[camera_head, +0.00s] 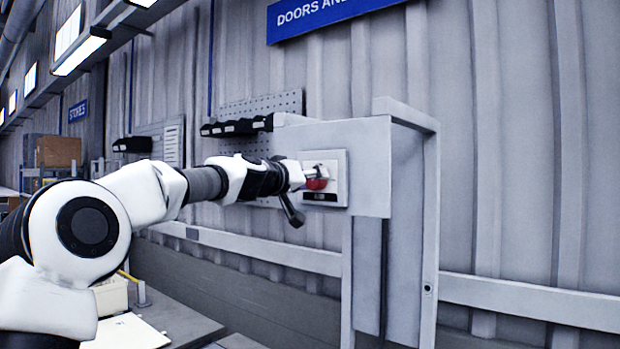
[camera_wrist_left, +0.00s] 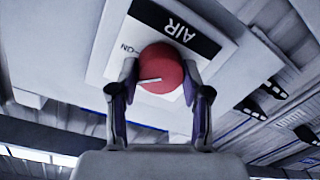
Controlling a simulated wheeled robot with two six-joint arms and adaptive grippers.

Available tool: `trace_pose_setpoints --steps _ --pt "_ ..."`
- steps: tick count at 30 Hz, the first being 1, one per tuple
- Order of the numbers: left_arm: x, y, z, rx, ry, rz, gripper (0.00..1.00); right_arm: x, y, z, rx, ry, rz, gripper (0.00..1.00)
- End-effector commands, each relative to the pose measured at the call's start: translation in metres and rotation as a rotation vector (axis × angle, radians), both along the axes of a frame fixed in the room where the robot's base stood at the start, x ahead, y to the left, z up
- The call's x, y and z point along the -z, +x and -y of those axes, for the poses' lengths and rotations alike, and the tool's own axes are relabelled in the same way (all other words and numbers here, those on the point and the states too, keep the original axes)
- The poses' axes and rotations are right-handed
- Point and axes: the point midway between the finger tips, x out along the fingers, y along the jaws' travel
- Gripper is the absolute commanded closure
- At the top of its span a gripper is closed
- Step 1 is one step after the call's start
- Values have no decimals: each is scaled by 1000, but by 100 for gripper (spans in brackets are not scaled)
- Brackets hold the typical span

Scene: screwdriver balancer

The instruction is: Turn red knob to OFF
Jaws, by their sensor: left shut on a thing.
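The red knob (camera_head: 317,183) sits on a white plate (camera_head: 338,192) on the front of a grey cabinet. In the left wrist view the round red knob (camera_wrist_left: 161,69) has a pale pointer line aimed left, near the "ON" marking. A black label (camera_wrist_left: 178,27) above it reads "AIR"; any OFF marking is hidden. My left gripper (camera_head: 308,178) is at the knob. In the left wrist view its two fingers (camera_wrist_left: 160,88) stand on either side of the knob, shut on it. My right gripper is not in view.
The grey cabinet (camera_head: 405,165) stands against a corrugated wall. A pegboard and black-handled tools (camera_head: 237,127) are behind and left of it. A pale rail (camera_head: 265,249) runs low along the wall. A bench surface (camera_head: 190,312) lies at the lower left.

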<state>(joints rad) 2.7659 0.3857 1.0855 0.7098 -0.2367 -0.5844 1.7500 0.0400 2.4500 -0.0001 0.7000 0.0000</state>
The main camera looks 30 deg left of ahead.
Motion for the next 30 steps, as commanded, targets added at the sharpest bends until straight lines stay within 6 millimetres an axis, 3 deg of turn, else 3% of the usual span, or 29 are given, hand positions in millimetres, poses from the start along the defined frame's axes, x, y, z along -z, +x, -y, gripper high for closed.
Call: trace_pose_setpoints --steps 21,30 --pt "0 1 0 3 -660 -55 87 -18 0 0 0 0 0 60" --pt "0 1 0 3 -838 -68 87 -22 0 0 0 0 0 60"
